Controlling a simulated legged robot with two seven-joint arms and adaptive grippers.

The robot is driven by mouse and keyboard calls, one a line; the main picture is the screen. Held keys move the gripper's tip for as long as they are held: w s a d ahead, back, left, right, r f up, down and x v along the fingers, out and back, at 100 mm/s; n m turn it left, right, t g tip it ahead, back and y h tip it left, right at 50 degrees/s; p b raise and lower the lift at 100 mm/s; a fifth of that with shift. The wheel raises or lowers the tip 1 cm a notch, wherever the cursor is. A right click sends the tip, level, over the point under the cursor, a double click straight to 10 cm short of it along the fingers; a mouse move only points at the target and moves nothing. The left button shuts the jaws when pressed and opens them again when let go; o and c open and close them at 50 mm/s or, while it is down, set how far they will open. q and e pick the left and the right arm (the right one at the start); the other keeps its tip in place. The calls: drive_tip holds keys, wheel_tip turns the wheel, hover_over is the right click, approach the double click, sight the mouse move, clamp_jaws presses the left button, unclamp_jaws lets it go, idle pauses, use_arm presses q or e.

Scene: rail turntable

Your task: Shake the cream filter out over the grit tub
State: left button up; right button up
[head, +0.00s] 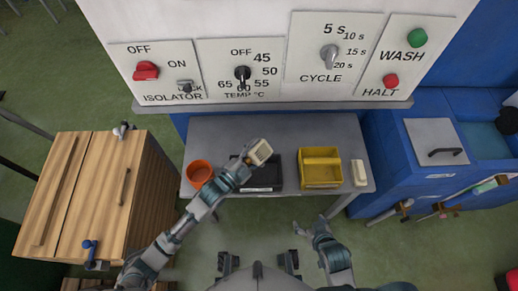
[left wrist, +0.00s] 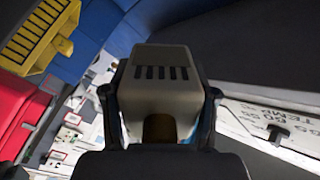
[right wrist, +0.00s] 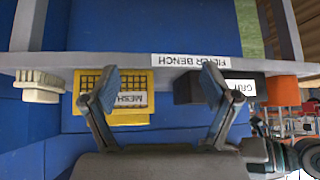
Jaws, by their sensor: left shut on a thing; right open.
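The cream filter (head: 259,152) is a small block with dark slots on one face; it also shows in the left wrist view (left wrist: 165,75). My left gripper (head: 248,160) is shut on it, a finger on each side. In the head view the filter overlaps the back edge of the black grit tub (head: 268,173); its height above the tub is hard to tell. The tub's label reads GRIT in the right wrist view (right wrist: 240,88). My right gripper (right wrist: 155,90) is open and empty in front of the bench.
On the grey filter bench (head: 230,128) stand an orange pot (head: 199,172) left of the grit tub, a yellow mesh tub (head: 320,183) right of it, and a cream brush (head: 359,173). The control panel (head: 270,60) rises behind. A wooden cabinet (head: 80,200) stands at left.

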use_arm(q)
drive_tip(key=t+h+b, duration=0.1)
drive_tip(key=b, duration=0.1)
drive_tip(key=shift+b, duration=0.4)
drive_tip(key=t+h+b, duration=0.1)
drive_tip(key=b, duration=0.2)
drive_tip(key=shift+r, duration=0.15)
drive_tip(key=shift+r+t+h+b, duration=0.2)
drive_tip(key=shift+t+h+b, duration=0.1)
drive_tip(key=shift+b, duration=0.05)
use_arm(e)
drive_tip(key=w+a+r+t+y, duration=0.1)
drive_tip(key=w+a+r+t, duration=0.1)
drive_tip(key=w+r+t, duration=0.2)
drive_tip(key=w+a+r+t+y, duration=0.2)
drive_tip(key=w+r+t, duration=0.2)
drive_tip(key=r+t, duration=0.5)
drive_tip(key=shift+a+r+y, duration=0.2)
drive_tip(key=shift+r+y, duration=0.1)
drive_tip(key=shift+r, duration=0.35)
drive_tip(key=shift+w, duration=0.1)
drive_tip(key=shift+f, duration=0.1)
use_arm(q)
drive_tip(key=shift+a, duration=0.15)
idle(0.7)
